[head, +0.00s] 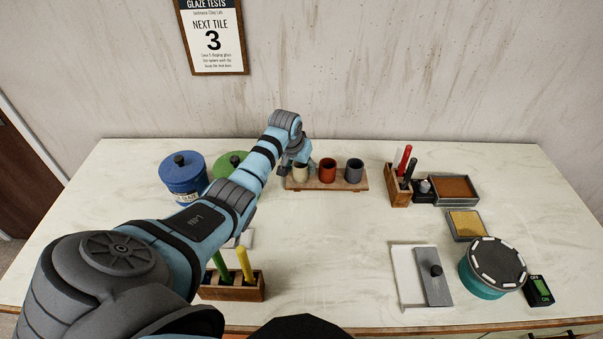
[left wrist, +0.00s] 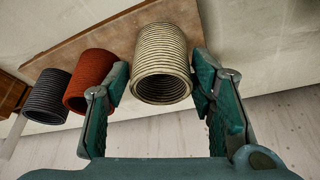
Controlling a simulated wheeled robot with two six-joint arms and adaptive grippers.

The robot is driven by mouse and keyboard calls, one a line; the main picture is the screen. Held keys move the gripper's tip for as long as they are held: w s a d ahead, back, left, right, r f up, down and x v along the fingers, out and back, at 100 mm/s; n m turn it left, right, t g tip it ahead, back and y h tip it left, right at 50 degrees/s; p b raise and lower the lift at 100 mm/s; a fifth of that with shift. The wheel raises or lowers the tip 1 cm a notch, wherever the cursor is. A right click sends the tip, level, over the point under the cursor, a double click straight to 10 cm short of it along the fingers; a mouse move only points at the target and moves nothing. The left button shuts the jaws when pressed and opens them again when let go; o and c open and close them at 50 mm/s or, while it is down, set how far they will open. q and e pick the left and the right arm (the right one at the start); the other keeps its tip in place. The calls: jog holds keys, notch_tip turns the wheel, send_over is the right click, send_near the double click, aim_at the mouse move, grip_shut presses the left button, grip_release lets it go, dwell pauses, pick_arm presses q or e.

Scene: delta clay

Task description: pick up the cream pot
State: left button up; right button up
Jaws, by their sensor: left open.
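The cream pot (head: 301,173) is a ribbed cylinder at the left end of a wooden board (head: 328,186) at the back of the table. It also shows large in the left wrist view (left wrist: 161,68). My left gripper (head: 297,164) is at the pot, partly covering it in the head view. In the left wrist view the open fingers (left wrist: 160,88) stand one on each side of the cream pot, with a small gap visible on the right side. Whether either finger touches it I cannot tell. My right gripper is not in view.
A red pot (head: 327,170) and a grey pot (head: 354,171) stand on the same board, the red one close beside my finger. Blue (head: 183,180) and green (head: 228,163) lidded tubs stand left. A wooden tool holder (head: 398,190) stands right. The table's centre is clear.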

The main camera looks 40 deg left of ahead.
pick_arm(q)
jog(key=shift+w+f, duration=0.2)
jog(key=shift+f, duration=0.4)
jog(key=shift+a+r, duration=0.1)
jog(key=c, duration=1)
jog(key=shift+o, duration=0.2)
